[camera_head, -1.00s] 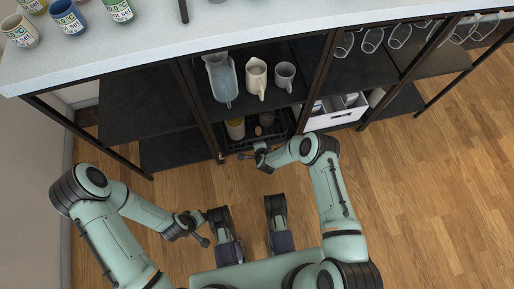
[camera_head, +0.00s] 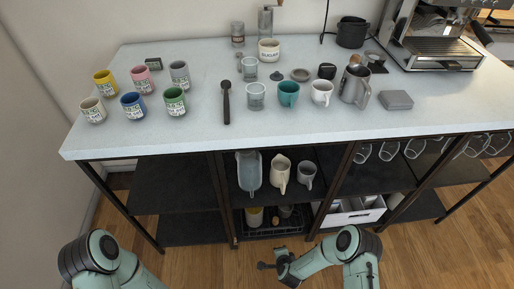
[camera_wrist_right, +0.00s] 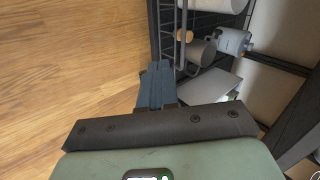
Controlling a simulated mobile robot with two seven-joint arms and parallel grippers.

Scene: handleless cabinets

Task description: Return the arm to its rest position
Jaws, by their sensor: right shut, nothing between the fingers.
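My right arm (camera_head: 345,250) comes in from the lower right, in front of the open shelf unit. Its gripper end (camera_head: 276,265) is low in front of the lower shelf basket. In the right wrist view the two fingers of my right gripper (camera_wrist_right: 157,85) are pressed together with nothing between them, over the wooden floor beside a dark wire basket (camera_wrist_right: 205,22). Only an upper part of my left arm (camera_head: 100,260) shows at the lower left; its gripper is out of view.
The shelf unit has a white counter (camera_head: 330,125) with cups, jars and a coffee machine (camera_head: 440,35). A glass pitcher (camera_head: 249,172), a cream jug (camera_head: 280,172) and a grey mug (camera_head: 306,175) stand on its upper shelf. A white bin (camera_head: 352,212) sits lower right. Wooden floor (camera_wrist_right: 60,70) is clear.

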